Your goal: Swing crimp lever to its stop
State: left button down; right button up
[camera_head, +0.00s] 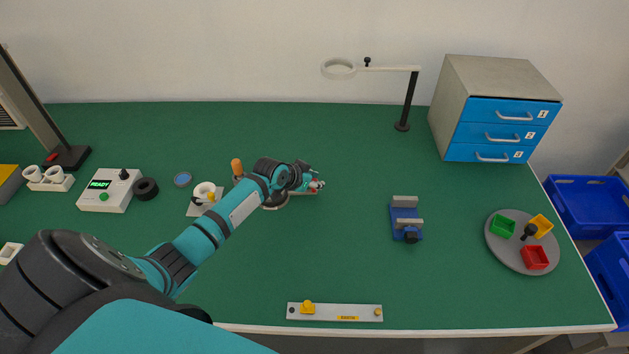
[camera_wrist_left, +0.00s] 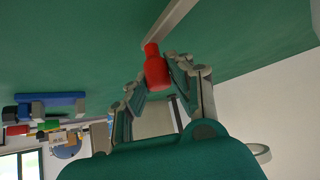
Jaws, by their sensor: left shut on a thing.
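The crimp lever shows in the left wrist view as a pale grey bar (camera_wrist_left: 172,22) with a red knob (camera_wrist_left: 154,66) at its end. My left gripper (camera_wrist_left: 154,84) is shut on the red knob, with a finger on each side of it. In the head view my left gripper (camera_head: 312,184) is just left of the table's middle, with a bit of the red knob (camera_head: 318,186) showing at its tip. My arm and gripper hide most of the lever and its base, so its angle and stop cannot be told. My right gripper is not in view.
An orange-handled part (camera_head: 237,167) stands close left of my gripper, by a white ring on a plate (camera_head: 196,205). A blue vise (camera_head: 405,222) stands to the right. A round grey tray (camera_head: 505,257) holds small bins. The green table between gripper and vise is clear.

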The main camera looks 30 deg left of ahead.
pick_arm(q)
jog(key=shift+s+d+f+m+h+b, duration=0.15)
jog(key=shift+s+d+m+h+b, duration=0.2)
jog(key=shift+s+m+h+b, duration=0.35)
jog(key=s+m+g+h+b, duration=0.1)
jog(key=s+m+b, duration=0.1)
jog(key=s+d+m+g+h+b, duration=0.1)
jog(key=s+m+b, duration=0.1)
jog(key=b, duration=0.1)
jog(key=s+m+g+h+b, duration=0.1)
jog(key=s+m+h+b, duration=0.1)
jog(key=s+b, duration=0.1)
jog(key=shift+d+f+m, duration=0.1)
jog(key=shift+d+m, duration=0.25)
jog(key=shift+m, duration=0.05)
jog(key=shift+s+a+m+g+h+b, duration=0.15)
jog(key=shift+s+m+g+h+b, duration=0.5)
jog(key=shift+s+m+b, duration=0.5)
jog(key=shift+s+a+r+m+g+b, duration=0.1)
jog(key=shift+s+r+m+g+b, duration=0.2)
jog(key=shift+s+g, duration=0.1)
jog(key=shift+f, duration=0.1)
jog(key=c, duration=1.1)
grip_release()
jog(key=shift+s+a, duration=0.1)
jog(key=shift+s, duration=0.05)
